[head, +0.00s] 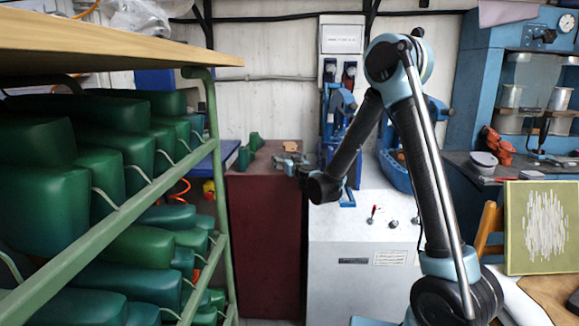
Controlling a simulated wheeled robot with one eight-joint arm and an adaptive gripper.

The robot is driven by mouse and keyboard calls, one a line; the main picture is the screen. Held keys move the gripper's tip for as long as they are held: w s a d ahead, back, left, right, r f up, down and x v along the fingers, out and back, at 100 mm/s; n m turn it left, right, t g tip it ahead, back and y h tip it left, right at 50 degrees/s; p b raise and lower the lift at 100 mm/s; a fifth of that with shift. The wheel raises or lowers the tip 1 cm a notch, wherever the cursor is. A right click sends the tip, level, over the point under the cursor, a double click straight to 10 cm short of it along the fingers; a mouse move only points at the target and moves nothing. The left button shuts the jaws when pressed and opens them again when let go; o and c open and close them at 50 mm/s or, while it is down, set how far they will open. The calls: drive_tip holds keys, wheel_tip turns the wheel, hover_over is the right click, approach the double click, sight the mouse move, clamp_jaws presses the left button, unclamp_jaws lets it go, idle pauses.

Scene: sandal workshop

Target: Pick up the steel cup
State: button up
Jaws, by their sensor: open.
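Two grey, metallic-looking cylinders stand on a shelf of the blue machine at the right of the head view. I cannot tell for sure which is the steel cup. My gripper (288,164) is small and dark in the picture, at the end of my bent arm. It appears open, in front of the top of the dark red cabinet, far left of both cylinders. Nothing is visible between its fingers.
A green rack (120,220) full of green shoe lasts fills the left. The dark red cabinet (262,240) and a white machine (360,265) stand behind my arm. A framed picture (541,228) and a wooden chair (488,228) are at the lower right, before the blue machine (478,75).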

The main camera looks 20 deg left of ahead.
drive_tip(key=shift+w+a, duration=0.15)
drive_tip(key=shift+w, duration=0.05)
drive_tip(key=c, duration=1.1)
drive_tip(key=shift+r, duration=0.1)
drive_tip(key=shift+c, duration=0.2)
